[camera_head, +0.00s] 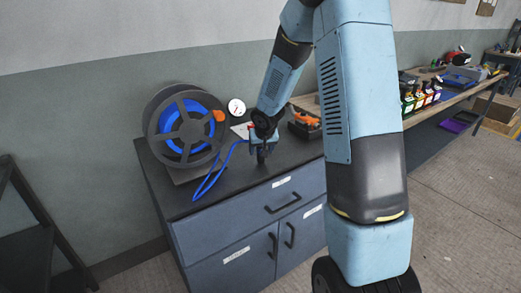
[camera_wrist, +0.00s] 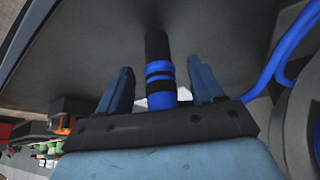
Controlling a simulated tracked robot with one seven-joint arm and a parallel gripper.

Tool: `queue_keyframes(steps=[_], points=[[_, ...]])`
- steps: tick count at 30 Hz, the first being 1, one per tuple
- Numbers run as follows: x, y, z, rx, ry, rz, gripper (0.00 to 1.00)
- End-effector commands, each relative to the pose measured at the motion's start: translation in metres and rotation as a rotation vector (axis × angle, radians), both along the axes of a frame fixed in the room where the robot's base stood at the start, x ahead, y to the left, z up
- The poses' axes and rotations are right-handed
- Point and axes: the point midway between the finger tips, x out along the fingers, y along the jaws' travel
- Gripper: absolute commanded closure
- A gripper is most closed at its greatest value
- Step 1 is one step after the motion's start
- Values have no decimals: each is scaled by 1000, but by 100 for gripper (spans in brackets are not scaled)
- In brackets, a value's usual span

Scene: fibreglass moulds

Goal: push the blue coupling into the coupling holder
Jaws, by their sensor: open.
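The blue coupling (camera_wrist: 160,72), banded blue and black, shows in the wrist view between the two fingers of my gripper (camera_wrist: 161,68). The fingers are open, with a visible gap on each side of the coupling. A black cylindrical end extends beyond the blue part, over a dark surface. In the head view my gripper (camera_head: 262,154) is low over the cabinet top, and the coupling is too small to make out there. I cannot make out the coupling holder for certain in either view.
A hose reel (camera_head: 185,128) with blue hose stands left on the dark cabinet (camera_head: 245,193). A loose blue hose (camera_head: 213,178) runs from it toward my gripper. A round white gauge (camera_head: 236,107) is behind. An orange object (camera_head: 305,119) lies right.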

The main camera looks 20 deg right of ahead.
Motion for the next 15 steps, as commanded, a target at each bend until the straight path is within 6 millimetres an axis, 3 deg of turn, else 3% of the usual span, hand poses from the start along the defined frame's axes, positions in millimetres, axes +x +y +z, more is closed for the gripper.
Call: queue_keyframes(steps=[8, 15], points=[[-1, 0, 2, 0, 0, -1, 34], [-11, -1, 23, 0, -3, -3, 34]])
